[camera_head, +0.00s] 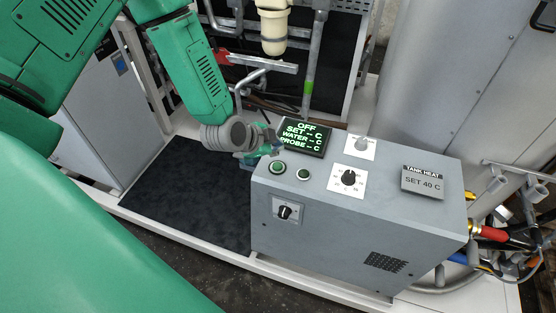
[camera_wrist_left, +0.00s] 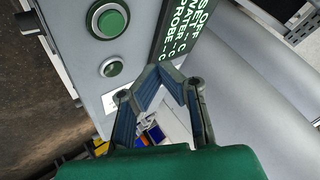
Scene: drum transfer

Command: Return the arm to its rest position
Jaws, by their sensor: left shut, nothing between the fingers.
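My left gripper (camera_head: 272,148) is shut and empty at the back left corner of the grey control box (camera_head: 345,228), close to the lit display (camera_head: 306,136). The left arm comes in from the upper left, bent downward. In the left wrist view the fingers (camera_wrist_left: 163,70) meet at their tips, with the display (camera_wrist_left: 182,28) just beyond and the round green button (camera_wrist_left: 110,20) to the left. I cannot tell whether the fingers touch the box. My right gripper is not in view.
The box also carries a second button (camera_head: 303,174), a dial (camera_head: 348,178), a front knob (camera_head: 284,212) and a "SET 40 C" sign (camera_head: 422,182). A large grey tank (camera_head: 450,90) stands behind right. Pipes (camera_head: 310,70) rise behind. A dark mat (camera_head: 190,195) lies clear at left.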

